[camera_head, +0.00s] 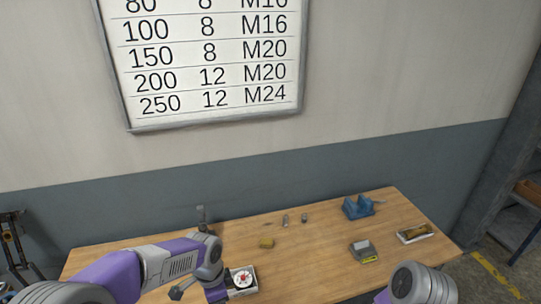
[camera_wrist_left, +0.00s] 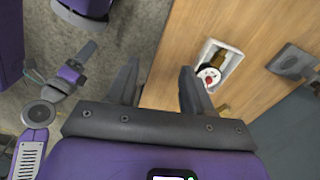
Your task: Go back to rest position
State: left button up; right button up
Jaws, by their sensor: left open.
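My left gripper (camera_wrist_left: 158,82) is open in the left wrist view, with its two dark fingers apart and nothing between them. It is near the table's front edge, with floor showing between the fingers. In the head view my left arm reaches in from the left over the table's front left; its fingers are not clear there. My right forearm shows at the bottom right of the head view, its gripper out of frame. An arm of mine, apparently the right, shows small at the left of the wrist view; its jaws are unclear.
A white tray (camera_head: 253,291) with a red and white part stands right beside my left wrist. Shelving stands right.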

pick_arm(q)
jog(key=s+d+f+n+h+b, duration=0.1)
jog(key=s+f+n+b, duration=0.2)
jog(key=f, duration=0.9)
jog(key=s+d+f+n+h+b, duration=0.1)
jog(key=s+f+n+b, duration=0.2)
jog(key=f, duration=0.9)
jog(key=s+d+f+n+h+b, duration=0.1)
jog(key=s+f+n+b, duration=0.3)
jog(key=s+f+n, duration=0.3)
notch_tip(320, 180, down, 5)
jog(key=n, duration=0.2)
jog(key=shift+s+d+n+t, duration=0.3)
jog(key=shift+s+d+n, duration=0.05)
jog(key=shift+s+n, duration=0.05)
pick_arm(e)
notch_tip(320, 180, down, 10)
jog(key=shift+w+f, duration=0.2)
jog(key=shift+w, duration=0.25)
